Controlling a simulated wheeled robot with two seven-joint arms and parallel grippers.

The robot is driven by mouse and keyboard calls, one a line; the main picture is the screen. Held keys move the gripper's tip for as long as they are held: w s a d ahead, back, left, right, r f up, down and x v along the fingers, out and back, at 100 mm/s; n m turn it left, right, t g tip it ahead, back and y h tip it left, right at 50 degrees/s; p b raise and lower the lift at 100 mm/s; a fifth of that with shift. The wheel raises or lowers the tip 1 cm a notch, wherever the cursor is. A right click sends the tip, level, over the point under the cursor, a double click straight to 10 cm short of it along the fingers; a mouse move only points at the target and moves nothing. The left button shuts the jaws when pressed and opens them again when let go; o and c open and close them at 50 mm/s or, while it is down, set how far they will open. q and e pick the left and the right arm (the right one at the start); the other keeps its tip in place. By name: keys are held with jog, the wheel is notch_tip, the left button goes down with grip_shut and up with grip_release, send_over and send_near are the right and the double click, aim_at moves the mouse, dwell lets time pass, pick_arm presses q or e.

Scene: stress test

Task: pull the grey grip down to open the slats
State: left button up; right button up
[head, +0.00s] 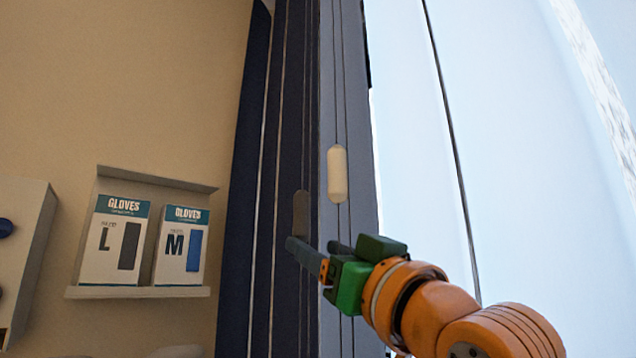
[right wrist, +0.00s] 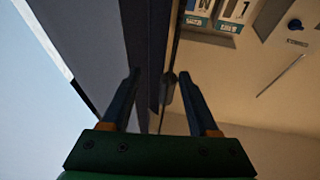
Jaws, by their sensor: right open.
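A dark grey grip (head: 300,212) hangs on a thin cord in front of the dark slats (head: 287,120) in the head view. A cream grip (head: 337,174) hangs on another cord to its right and a little higher. My right gripper (head: 312,246) is open, just below the grey grip in the picture. In the right wrist view, the open fingers (right wrist: 160,76) have a dark shape that looks like the grey grip (right wrist: 169,90) between them, nearer the right finger. I cannot tell whether it touches. My left gripper is not in view.
A shelf (head: 140,292) on the beige wall holds a box marked L (head: 104,245) and a box marked M (head: 174,258). A pale wall unit (head: 30,245) stands at the far left. A bright window (head: 500,150) fills the right.

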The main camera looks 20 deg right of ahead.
aim_at(306, 204)
jog(key=r, duration=0.1)
jog(key=s+r+p, duration=0.1)
jog(key=r, duration=0.1)
jog(key=r+p, duration=0.1)
jog(key=r, duration=0.1)
jog(key=shift+s+a, duration=0.25)
jog(key=shift+s, duration=0.1)
jog(key=w+a+r+p, duration=0.1)
jog(key=p, duration=0.1)
jog(key=shift+w+a+r+p, duration=0.25)
jog(key=shift+w+r+p, duration=0.1)
jog(key=shift+w+p, duration=0.05)
jog(key=shift+w+a+p, duration=0.1)
jog(key=shift+w+p, duration=0.3)
jog(key=shift+w, duration=0.75)
jog(key=shift+w+d+f, duration=0.2)
jog(key=shift+w+f, duration=0.05)
jog(key=shift+s, duration=0.25)
jog(key=c, duration=0.5)
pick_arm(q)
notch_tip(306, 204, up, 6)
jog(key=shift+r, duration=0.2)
pick_arm(e)
jog(key=shift+r+t, duration=0.1)
jog(key=shift+t, duration=0.2)
grip_shut()
